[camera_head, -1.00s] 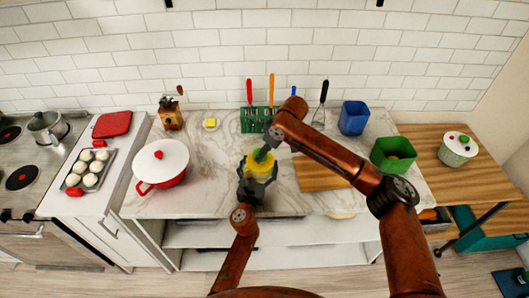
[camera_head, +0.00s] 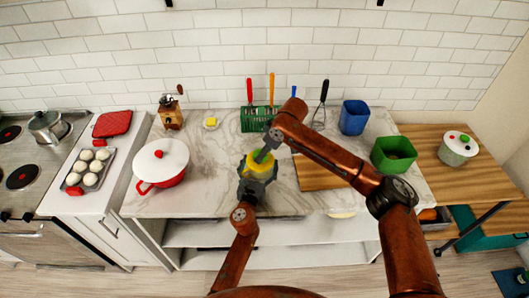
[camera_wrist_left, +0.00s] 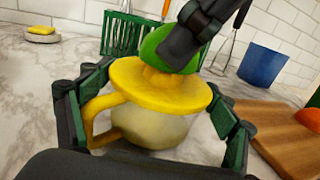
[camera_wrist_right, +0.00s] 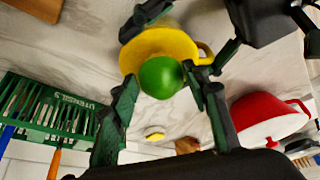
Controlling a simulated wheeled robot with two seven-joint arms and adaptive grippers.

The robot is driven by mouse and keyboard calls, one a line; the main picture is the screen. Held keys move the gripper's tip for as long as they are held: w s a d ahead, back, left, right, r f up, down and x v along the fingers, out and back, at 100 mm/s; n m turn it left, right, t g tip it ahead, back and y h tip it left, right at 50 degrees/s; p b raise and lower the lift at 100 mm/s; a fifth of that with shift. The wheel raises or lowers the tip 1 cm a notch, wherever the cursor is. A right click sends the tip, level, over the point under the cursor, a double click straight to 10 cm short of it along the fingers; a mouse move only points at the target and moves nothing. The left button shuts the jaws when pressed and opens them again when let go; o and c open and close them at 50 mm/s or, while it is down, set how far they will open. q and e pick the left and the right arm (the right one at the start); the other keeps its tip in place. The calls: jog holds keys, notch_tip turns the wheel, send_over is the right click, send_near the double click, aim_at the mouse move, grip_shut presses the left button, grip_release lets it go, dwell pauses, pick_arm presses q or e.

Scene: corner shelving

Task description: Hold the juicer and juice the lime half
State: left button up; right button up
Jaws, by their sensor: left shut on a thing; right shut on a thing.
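The juicer (camera_head: 249,165) has a yellow reamer top and a pale clear cup. It stands upright on the marble counter, with its yellow handle at the left in the left wrist view (camera_wrist_left: 103,112). My left gripper (camera_head: 257,183) is shut around its cup. The green lime half (camera_wrist_right: 161,77) sits on the reamer (camera_wrist_left: 165,75), its round side up. My right gripper (camera_wrist_right: 160,98) is shut on the lime from above, its fingers on either side. In the head view the right fingers mostly hide the lime.
A wooden cutting board (camera_head: 318,175) lies right of the juicer. A green utensil rack (camera_head: 256,120) stands behind, with a blue container (camera_head: 354,117) and a green bin (camera_head: 393,154) to the right. A red pot (camera_head: 161,165) stands left; the marble between is clear.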

jog(key=shift+f, duration=0.15)
jog(key=shift+o, duration=0.2)
jog(key=n, duration=0.1)
jog(key=n+g, duration=0.1)
jog(key=n, duration=0.2)
jog(key=shift+w+d+y, duration=0.15)
jog(key=shift+w+y, duration=0.15)
jog(key=shift+d+f+n+g, duration=0.15)
jog(key=shift+n+g, duration=0.45)
jog(key=shift+n, duration=0.3)
